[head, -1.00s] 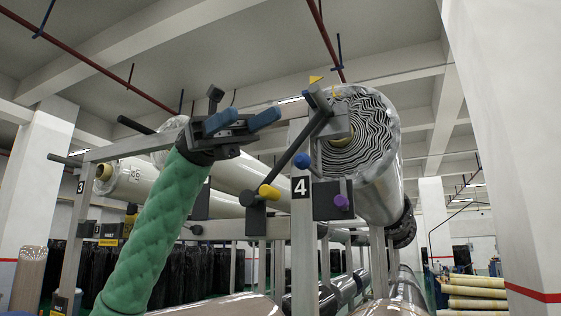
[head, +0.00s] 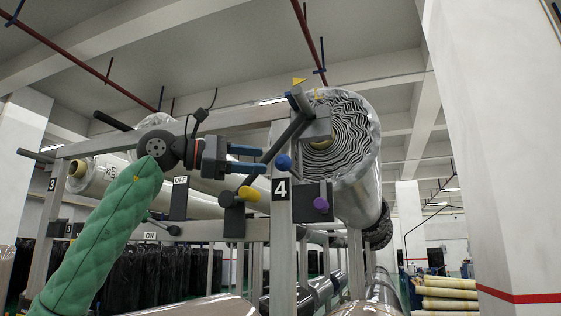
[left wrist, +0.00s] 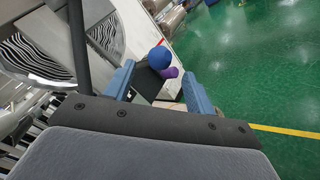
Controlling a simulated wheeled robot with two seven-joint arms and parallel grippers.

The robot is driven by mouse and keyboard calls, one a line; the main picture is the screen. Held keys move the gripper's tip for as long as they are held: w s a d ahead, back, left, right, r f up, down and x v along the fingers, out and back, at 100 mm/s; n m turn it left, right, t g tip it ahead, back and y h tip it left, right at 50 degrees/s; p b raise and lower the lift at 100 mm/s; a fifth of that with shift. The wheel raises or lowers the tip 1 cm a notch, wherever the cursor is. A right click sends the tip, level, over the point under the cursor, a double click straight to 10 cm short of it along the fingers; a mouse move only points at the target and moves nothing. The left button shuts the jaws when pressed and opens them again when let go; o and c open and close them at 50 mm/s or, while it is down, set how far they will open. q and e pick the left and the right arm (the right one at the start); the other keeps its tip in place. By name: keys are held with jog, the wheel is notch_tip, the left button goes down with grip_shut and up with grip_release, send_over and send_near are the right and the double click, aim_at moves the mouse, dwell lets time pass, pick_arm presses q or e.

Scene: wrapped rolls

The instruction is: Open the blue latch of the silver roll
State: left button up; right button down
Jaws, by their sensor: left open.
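The silver roll (head: 369,165), with a wavy black-and-white end, lies on the rack beside the post marked 4. In the left wrist view, the blue knob (left wrist: 159,57) shows between and beyond the open fingers (left wrist: 157,72). The roll's striped end (left wrist: 33,55) is at upper left there. My right gripper is not in view.
A purple knob (head: 320,204) sits on a dark plate below the blue one; a yellow knob (head: 249,194) is on another dark part at lower left. The post marked 4 (head: 281,225) stands close by. Pale rolls lie behind my arm. Green floor is clear in the wrist view.

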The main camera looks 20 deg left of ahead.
aim_at(276, 161)
pick_arm(q)
jog(key=p+x, duration=0.2)
jog(key=x, duration=0.4)
jog(key=shift+w+d, duration=0.1)
jog(key=shift+d, duration=0.1)
jog(key=shift+w+d, duration=0.15)
jog(key=shift+d, duration=0.1)
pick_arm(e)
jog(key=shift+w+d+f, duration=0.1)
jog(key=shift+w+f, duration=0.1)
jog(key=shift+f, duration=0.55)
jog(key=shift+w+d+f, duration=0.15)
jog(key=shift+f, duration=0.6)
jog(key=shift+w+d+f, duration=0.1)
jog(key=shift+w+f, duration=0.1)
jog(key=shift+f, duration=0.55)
